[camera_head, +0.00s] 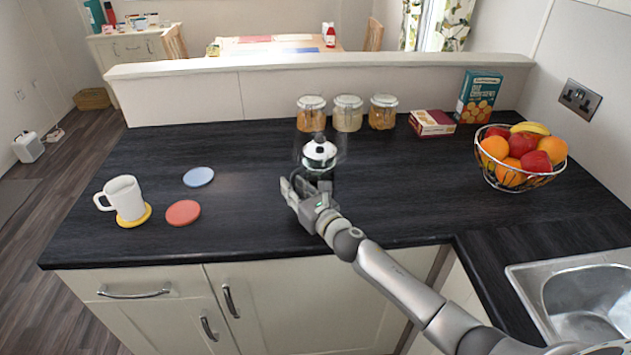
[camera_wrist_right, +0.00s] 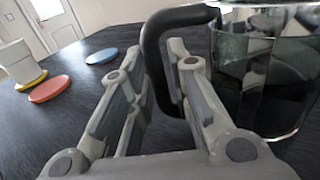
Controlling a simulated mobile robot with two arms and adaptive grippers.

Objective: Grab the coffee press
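The coffee press (camera_head: 320,154) stands on the dark counter near its middle, with a shiny domed lid and a dark glass body. In the right wrist view the press (camera_wrist_right: 262,85) fills the right side, and its black handle (camera_wrist_right: 153,50) loops out to the left. My right gripper (camera_head: 294,187) is at the near side of the press, low over the counter. In the wrist view its two fingers (camera_wrist_right: 153,75) stand apart with the handle just beyond the gap, its lower part partly hidden by the right finger. Contact cannot be told. My left gripper is not in view.
A white mug (camera_head: 124,197) on a yellow coaster (camera_head: 134,220), a red coaster (camera_head: 183,212) and a blue coaster (camera_head: 199,176) lie left. Jars (camera_head: 347,114) and boxes (camera_head: 433,123) stand behind. A fruit basket (camera_head: 519,180) and sink (camera_head: 590,300) are right.

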